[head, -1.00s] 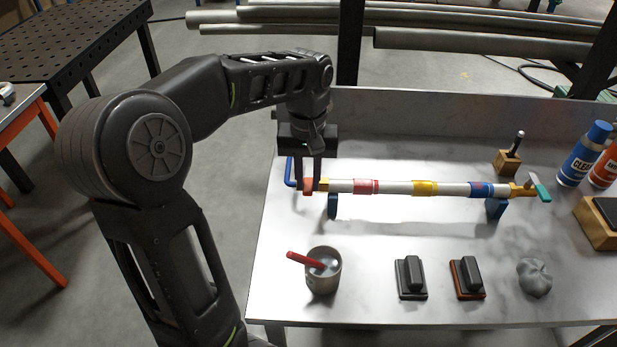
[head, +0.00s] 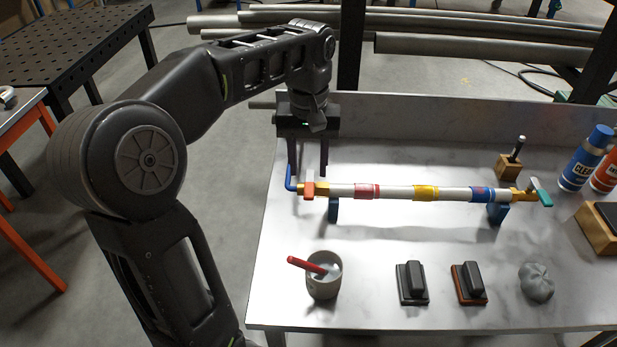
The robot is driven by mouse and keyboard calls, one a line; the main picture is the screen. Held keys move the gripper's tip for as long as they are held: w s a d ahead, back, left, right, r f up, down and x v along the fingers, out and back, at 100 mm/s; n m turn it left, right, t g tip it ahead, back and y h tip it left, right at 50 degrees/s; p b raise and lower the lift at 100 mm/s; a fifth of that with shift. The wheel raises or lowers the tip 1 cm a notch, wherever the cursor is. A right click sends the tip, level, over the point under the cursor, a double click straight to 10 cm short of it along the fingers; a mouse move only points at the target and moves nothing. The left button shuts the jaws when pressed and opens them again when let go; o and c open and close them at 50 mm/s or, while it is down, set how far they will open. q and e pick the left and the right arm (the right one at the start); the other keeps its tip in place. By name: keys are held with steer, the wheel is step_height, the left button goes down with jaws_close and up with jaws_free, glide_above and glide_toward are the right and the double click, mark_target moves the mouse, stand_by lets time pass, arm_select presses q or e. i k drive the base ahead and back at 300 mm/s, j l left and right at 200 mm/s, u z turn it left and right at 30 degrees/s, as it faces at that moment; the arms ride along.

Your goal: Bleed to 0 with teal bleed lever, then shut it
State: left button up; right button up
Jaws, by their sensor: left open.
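The teal bleed lever (head: 541,192) is at the right end of a horizontal pipe (head: 398,192), on a brass fitting. The pipe has red, yellow and blue bands and rests on two blue supports. An orange lever (head: 309,190) is on the brass fitting at the pipe's left end, beside a blue bent tube (head: 289,180). My left gripper (head: 308,172) points down just above and behind the orange lever. It is open and empty, far to the left of the teal lever. No pressure gauge reading can be made out. My right gripper is out of view.
A cup with a red-handled brush (head: 324,278), two dark blocks (head: 411,283) (head: 468,283) and a grey lump (head: 536,282) lie in front of the pipe. A wooden holder (head: 509,166) and spray cans (head: 585,158) stand at the right. A low wall backs the table.

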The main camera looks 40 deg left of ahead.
mark_target(545, 199)
steer(key=k+l, duration=0.35)
steer(key=l, duration=0.15)
steer(key=k+l, duration=0.4)
steer(key=l, duration=0.1)
